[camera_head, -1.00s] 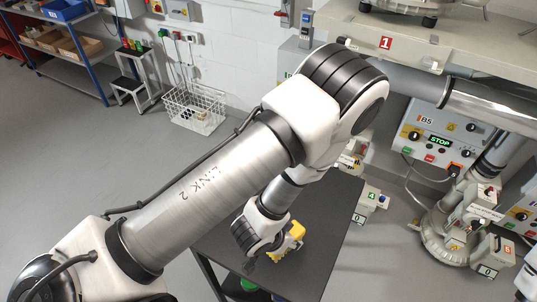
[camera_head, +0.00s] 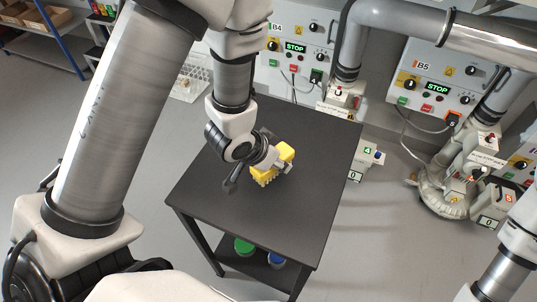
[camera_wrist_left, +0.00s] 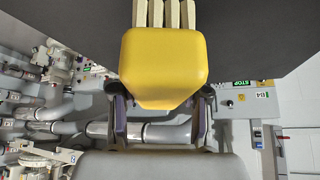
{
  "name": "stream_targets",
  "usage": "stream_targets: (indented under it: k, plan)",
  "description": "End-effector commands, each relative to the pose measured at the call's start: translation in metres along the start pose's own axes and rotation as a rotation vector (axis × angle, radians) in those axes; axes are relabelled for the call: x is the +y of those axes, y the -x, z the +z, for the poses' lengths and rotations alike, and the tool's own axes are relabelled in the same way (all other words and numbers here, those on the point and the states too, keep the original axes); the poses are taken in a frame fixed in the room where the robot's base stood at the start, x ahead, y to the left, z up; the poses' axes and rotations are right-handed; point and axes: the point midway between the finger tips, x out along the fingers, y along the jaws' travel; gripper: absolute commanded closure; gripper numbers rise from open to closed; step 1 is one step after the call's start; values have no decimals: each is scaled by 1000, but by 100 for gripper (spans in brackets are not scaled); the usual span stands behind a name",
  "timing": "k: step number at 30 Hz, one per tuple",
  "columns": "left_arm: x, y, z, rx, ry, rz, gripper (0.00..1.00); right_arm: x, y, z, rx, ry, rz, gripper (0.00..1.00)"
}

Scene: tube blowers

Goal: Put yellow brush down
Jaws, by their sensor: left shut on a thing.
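The yellow brush (camera_head: 285,152) is over the dark table (camera_head: 205,190) in the head view. My left gripper (camera_head: 270,162) is shut on it. In the left wrist view the brush's yellow body (camera_wrist_left: 163,65) lies between the dark fingers of my left gripper (camera_wrist_left: 160,112), with pale bristles pointing away toward the top of the picture. I cannot tell whether the brush touches the tabletop. My right gripper is not in view; only a part of my right arm shows at the lower right of the head view.
A green-lidded container (camera_head: 243,246) and a blue one (camera_head: 276,259) stand on the table's lower shelf. Control panels B4 (camera_head: 294,62) and B5 (camera_head: 440,85) and grey pipes stand behind. A white wire basket (camera_head: 188,82) is on the floor. Most of the tabletop is bare.

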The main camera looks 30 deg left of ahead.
Motion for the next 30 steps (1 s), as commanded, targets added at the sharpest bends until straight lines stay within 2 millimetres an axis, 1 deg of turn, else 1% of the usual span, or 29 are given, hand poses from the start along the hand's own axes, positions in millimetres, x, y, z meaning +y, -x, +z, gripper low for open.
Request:
stream_targets:
  k: [1,6,7,8,13,15,18,20,24,26,30]
  plan:
    - [-2,-10,4,7,1,-2,82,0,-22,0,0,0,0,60]
    - [-8,-9,5,7,-6,-9,82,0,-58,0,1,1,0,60]
    - [-11,-7,2,7,-4,-9,82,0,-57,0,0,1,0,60]
    - [-17,-5,-6,7,1,-7,82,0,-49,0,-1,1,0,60]
    - [-51,-19,-24,4,1,-7,82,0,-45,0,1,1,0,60]
    - [-62,-24,-29,2,-1,-7,82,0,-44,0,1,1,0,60]
    - [-71,-29,-34,1,-3,-8,82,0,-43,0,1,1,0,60]
    - [-73,-33,-32,-1,-5,-8,82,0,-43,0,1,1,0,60]
    - [-73,-52,-19,-4,-6,-8,82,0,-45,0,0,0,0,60]
    - [-74,-58,-15,-3,-6,-8,82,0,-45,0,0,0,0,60]
    - [-74,-60,-15,1,-6,-9,82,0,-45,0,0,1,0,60]
